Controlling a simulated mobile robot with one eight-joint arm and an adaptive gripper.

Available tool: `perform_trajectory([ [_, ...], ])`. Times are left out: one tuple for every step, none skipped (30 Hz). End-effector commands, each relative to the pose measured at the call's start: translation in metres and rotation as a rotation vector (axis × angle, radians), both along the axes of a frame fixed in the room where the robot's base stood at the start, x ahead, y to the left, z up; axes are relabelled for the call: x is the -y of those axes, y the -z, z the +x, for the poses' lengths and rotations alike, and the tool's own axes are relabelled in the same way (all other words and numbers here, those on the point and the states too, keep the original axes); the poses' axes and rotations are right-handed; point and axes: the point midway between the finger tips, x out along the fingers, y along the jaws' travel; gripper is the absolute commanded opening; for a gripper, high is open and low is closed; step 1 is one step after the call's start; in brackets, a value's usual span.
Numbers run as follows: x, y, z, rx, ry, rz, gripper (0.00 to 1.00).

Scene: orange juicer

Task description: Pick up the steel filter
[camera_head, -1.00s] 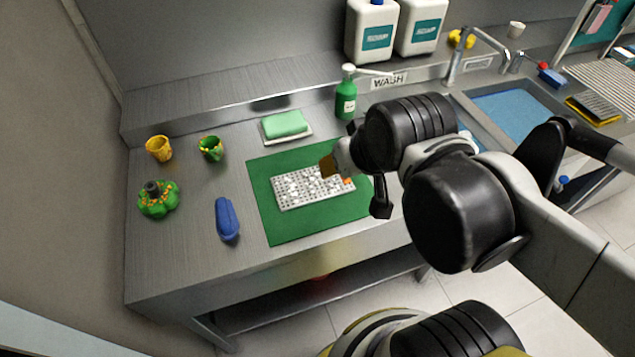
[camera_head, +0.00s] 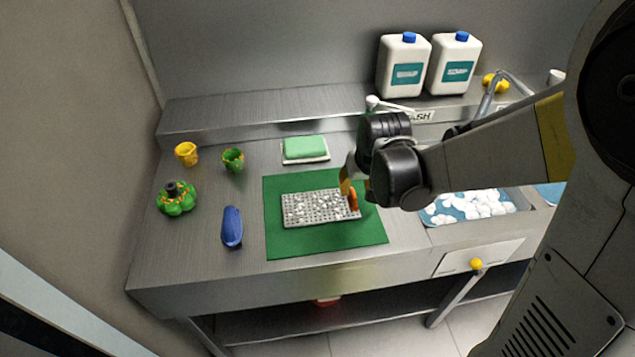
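The steel filter (camera_head: 312,208) is a flat, perforated metal tray with small white bits on it. It lies flat on the green mat (camera_head: 290,245) in the middle of the counter. My gripper (camera_head: 351,194) is at the right end of the filter, pointing down, with yellow and orange parts showing there. My own wrist hides part of the gripper. I cannot tell whether the fingers touch the filter or how far apart they are.
A blue object (camera_head: 231,227), a green-and-orange piece (camera_head: 177,199), a yellow cup (camera_head: 186,153) and a green cup (camera_head: 233,159) stand left. A green sponge (camera_head: 305,147) lies behind the mat. A sink with white lumps (camera_head: 470,207) is right. Two white jugs (camera_head: 403,66) stand behind.

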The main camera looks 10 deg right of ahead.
Motion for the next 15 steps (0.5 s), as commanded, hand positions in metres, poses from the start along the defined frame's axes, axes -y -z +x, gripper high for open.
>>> perform_trajectory([
  [0.000,0.008,0.002,0.000,0.000,0.000,0.36],
  [0.000,0.010,0.003,0.000,0.000,0.000,0.36],
  [0.000,0.011,0.004,0.000,0.000,0.000,0.36],
  [0.000,0.013,0.005,0.000,0.000,0.000,0.36],
  [0.000,0.015,0.006,0.000,0.000,0.000,0.36],
  [0.001,0.020,0.008,0.000,0.000,0.000,0.36],
  [0.001,0.024,0.010,0.000,0.000,0.000,0.36],
  [0.001,0.029,0.012,0.000,0.000,0.000,0.36],
  [0.001,0.036,0.015,0.000,0.000,0.000,0.36],
  [0.001,0.041,0.017,0.000,0.000,0.000,0.36],
  [0.001,0.045,0.019,0.000,0.000,0.000,0.36],
  [0.001,0.050,0.021,0.000,0.000,0.000,0.36],
  [0.001,0.053,0.023,0.000,0.000,0.000,0.36],
  [0.001,0.055,0.024,0.001,0.000,0.000,0.36],
  [0.001,0.057,0.025,0.001,0.000,0.000,0.36],
])
